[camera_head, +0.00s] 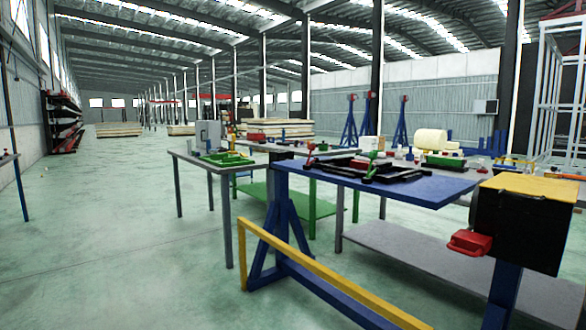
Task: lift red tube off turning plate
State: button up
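A blue flat plate (425,190) on a blue stand is at the centre right. It carries dark metal frame parts (345,168). A small red upright piece (310,155) stands at the left end of these parts, and a low red piece (357,164) lies on them. They are too small to tell which, if either, is the red tube. I cannot tell from this view which plate turns. My gripper and arm are not in view.
A black box with a yellow top (530,185) and a red block (470,242) stands at the near right. A yellow rail (318,277) runs low in front. A grey table (200,168) stands behind left. The green floor (110,230) at left is clear.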

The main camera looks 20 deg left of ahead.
aim_at(361, 165)
jog(key=u, duration=0.4)
jog(key=i+j+z, duration=0.1)
jog(key=i+j, duration=0.15)
jog(key=i+j+z, duration=0.1)
jog(key=j, duration=0.25)
jog(key=i+j+z, duration=0.1)
jog(key=i+j, duration=0.2)
jog(key=i+j+z, duration=0.1)
jog(key=j, duration=0.25)
jog(key=i+j+z, duration=0.1)
jog(key=i+j, duration=0.2)
jog(key=i+j+z, duration=0.1)
jog(key=j, duration=0.35)
